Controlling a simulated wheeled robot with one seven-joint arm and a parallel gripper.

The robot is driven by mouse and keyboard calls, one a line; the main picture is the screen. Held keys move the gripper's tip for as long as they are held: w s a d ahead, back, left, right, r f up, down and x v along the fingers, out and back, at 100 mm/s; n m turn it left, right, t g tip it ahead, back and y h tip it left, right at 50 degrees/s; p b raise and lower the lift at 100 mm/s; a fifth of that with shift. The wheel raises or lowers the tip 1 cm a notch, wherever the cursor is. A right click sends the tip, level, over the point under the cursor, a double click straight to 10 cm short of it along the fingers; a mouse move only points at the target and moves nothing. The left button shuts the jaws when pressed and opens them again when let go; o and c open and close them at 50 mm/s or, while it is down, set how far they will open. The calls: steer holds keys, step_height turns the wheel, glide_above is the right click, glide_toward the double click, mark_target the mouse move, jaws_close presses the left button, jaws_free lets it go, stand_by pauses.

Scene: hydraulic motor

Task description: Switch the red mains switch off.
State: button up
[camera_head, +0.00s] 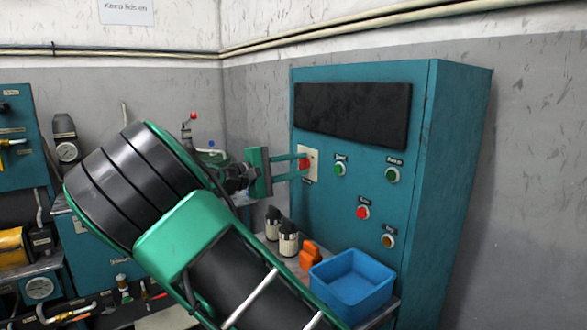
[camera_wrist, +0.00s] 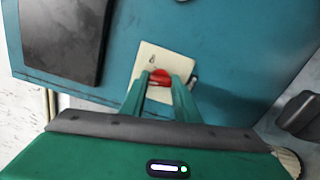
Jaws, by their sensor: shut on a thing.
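The red mains switch (camera_head: 304,163) sits on a cream plate (camera_head: 313,156) at the left side of the teal cabinet front, below its dark panel. In the wrist view the red switch (camera_wrist: 160,75) shows between my two fingertips, on the cream plate (camera_wrist: 155,60). My gripper (camera_head: 303,166) reaches the switch from the left, its two green fingers level and closed on the red knob. It also shows in the wrist view (camera_wrist: 160,78). The fingers hide part of the knob, and I cannot read its on or off marking.
The teal cabinet (camera_head: 455,150) carries green buttons (camera_head: 340,169), a red button (camera_head: 363,212) and an amber one (camera_head: 389,241). Below stand a blue bin (camera_head: 350,285), an orange object (camera_head: 310,255) and dark-topped containers (camera_head: 288,238). My arm covers the lower middle.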

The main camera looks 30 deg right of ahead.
steer(key=n, duration=0.6)
steer(key=shift+w+a+f+n, duration=0.1)
steer(key=shift+w+f+n, duration=0.1)
steer(key=shift+n, duration=0.2)
steer(key=shift+s, duration=0.1)
stand_by(0.3)
steer(key=o, duration=1)
steer(key=shift+o, duration=0.2)
steer(key=a, duration=1)
steer(key=shift+a, duration=0.35)
steer(key=shift+s, duration=0.2)
